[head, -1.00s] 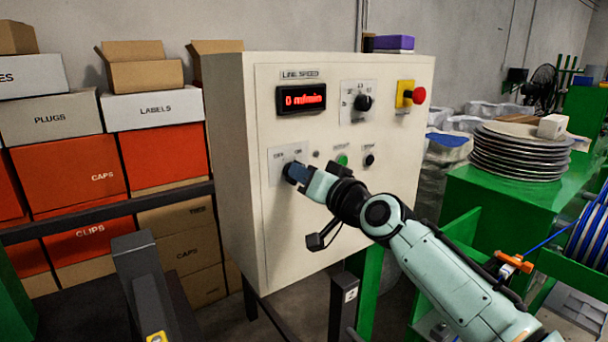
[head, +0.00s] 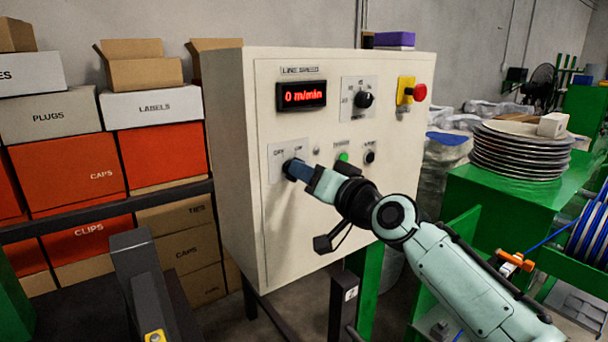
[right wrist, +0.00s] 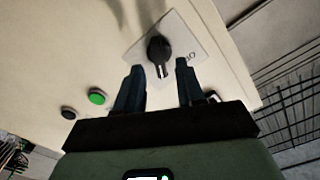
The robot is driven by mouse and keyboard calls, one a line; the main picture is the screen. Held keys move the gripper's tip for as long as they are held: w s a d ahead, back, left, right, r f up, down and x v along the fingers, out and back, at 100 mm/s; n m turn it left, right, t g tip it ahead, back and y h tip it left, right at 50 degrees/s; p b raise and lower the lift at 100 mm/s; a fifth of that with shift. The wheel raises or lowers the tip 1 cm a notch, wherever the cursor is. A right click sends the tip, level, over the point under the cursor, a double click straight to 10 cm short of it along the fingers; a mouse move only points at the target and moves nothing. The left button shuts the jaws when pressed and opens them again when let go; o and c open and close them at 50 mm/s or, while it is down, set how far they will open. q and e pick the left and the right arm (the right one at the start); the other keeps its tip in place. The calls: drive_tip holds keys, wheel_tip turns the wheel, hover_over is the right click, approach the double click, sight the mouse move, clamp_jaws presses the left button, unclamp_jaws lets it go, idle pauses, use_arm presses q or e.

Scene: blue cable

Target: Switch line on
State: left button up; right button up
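The control panel (head: 345,230) is a cream cabinet; its red display (head: 301,95) reads 0 m/min. The black rotary switch (head: 288,168) sits on a small labelled plate at the panel's lower left, mostly hidden by my fingers in the head view. In the right wrist view the black switch (right wrist: 158,50) shows on its plate, its grip pointing down in the picture. My right gripper (head: 299,171) is at this switch. In the wrist view its two fingers (right wrist: 158,68) are apart, with the switch between and just beyond the tips; I see no contact. My left gripper is not in view.
A green button (head: 343,157) and a black knob (head: 369,157) sit right of the switch. Above are a speed dial (head: 364,101) and a red emergency stop (head: 419,93). Stacked boxes (head: 165,152) stand left; a green bench with discs (head: 520,155) stands right.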

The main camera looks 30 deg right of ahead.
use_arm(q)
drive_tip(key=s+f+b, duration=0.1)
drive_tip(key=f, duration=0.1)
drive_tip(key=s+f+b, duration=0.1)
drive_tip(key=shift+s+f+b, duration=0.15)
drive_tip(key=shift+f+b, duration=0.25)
use_arm(e)
drive_tip(key=s, duration=1.1)
drive_tip(key=shift+s+d, duration=0.25)
drive_tip(key=shift+d, duration=0.2)
